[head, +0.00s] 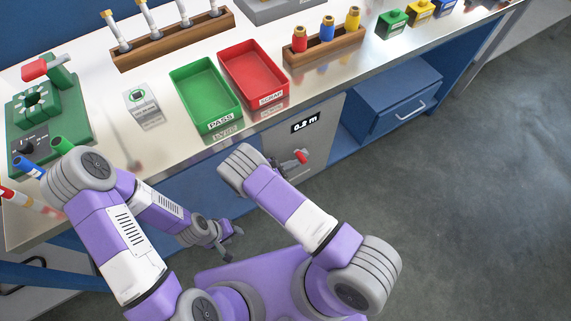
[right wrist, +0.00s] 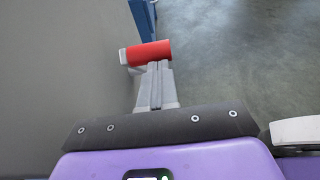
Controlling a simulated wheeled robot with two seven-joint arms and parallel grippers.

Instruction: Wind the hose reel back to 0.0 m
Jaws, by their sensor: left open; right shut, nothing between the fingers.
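The hose reel's grey front panel (head: 283,140) is set in the bench front. Its display (head: 305,122) reads 0.2 m. Below the display is the crank with a red grip (head: 301,157); the grip also shows in the right wrist view (right wrist: 151,53). My right gripper (right wrist: 159,68) is shut and empty, its fingertips right at the red grip; I cannot tell whether they touch it. In the head view my right arm hides that gripper. My left gripper (head: 232,245) is open and empty, low in front of the bench, apart from the crank.
On the bench top stand a green PASS tray (head: 206,93), a red SCRAP tray (head: 253,77), a wooden rack of coloured pieces (head: 325,52) and a green fixture (head: 48,118). A blue drawer (head: 396,100) sits under the bench. The floor (head: 470,190) at right is clear.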

